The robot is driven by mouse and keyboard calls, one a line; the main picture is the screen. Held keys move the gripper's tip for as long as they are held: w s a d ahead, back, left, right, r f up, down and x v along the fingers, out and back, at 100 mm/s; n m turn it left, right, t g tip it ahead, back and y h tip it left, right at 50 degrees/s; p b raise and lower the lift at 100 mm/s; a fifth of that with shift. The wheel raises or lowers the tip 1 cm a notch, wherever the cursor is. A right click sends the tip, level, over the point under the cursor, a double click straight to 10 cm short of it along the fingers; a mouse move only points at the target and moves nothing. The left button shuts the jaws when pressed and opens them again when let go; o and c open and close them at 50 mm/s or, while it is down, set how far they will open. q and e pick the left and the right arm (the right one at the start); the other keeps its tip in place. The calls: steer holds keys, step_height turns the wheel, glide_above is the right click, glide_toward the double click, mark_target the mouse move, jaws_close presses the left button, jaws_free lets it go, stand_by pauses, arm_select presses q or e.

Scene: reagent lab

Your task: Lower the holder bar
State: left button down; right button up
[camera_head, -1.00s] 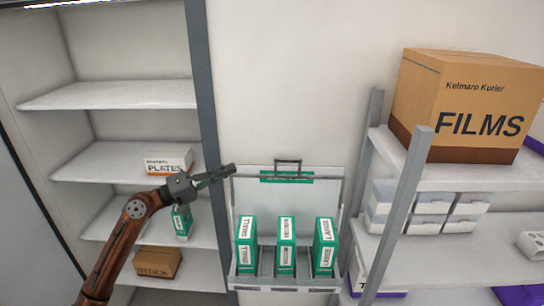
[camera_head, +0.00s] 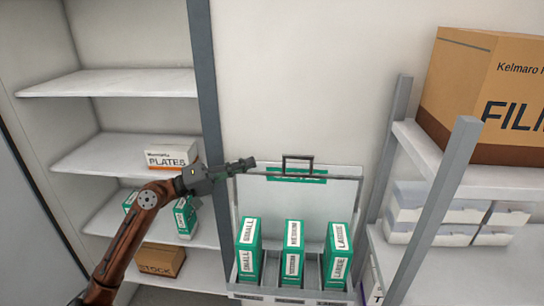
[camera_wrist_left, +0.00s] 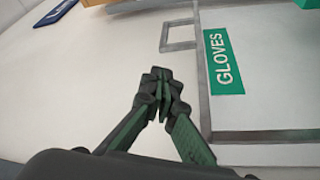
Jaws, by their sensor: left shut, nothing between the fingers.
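The holder bar (camera_head: 330,177) is a thin grey bar running across the upper part of the glove holder, above the boxes. A dark square handle (camera_head: 297,157) stands up from its middle, and also shows in the left wrist view (camera_wrist_left: 164,36). The holder's back panel (camera_head: 300,200) carries a green GLOVES label (camera_wrist_left: 222,62). My left gripper (camera_head: 250,163) is shut and empty near the bar's left end, left of the handle. In the left wrist view its fingertips (camera_wrist_left: 160,80) are together below the handle in the picture, apart from it. My right gripper is not in view.
Green boxes marked SMALL (camera_head: 248,250), MEDIUM (camera_head: 292,252) and LARGE (camera_head: 338,255) stand in the holder. Shelves on the left hold a PLATES box (camera_head: 170,154) and a STOCK box (camera_head: 160,259). A grey rack post (camera_head: 440,205) and the FILMS box (camera_head: 470,90) are at right.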

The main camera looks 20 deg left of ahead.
arm_select(q)
steer(key=p+x, duration=0.4)
steer(key=x, duration=0.6)
steer(key=shift+f, duration=0.15)
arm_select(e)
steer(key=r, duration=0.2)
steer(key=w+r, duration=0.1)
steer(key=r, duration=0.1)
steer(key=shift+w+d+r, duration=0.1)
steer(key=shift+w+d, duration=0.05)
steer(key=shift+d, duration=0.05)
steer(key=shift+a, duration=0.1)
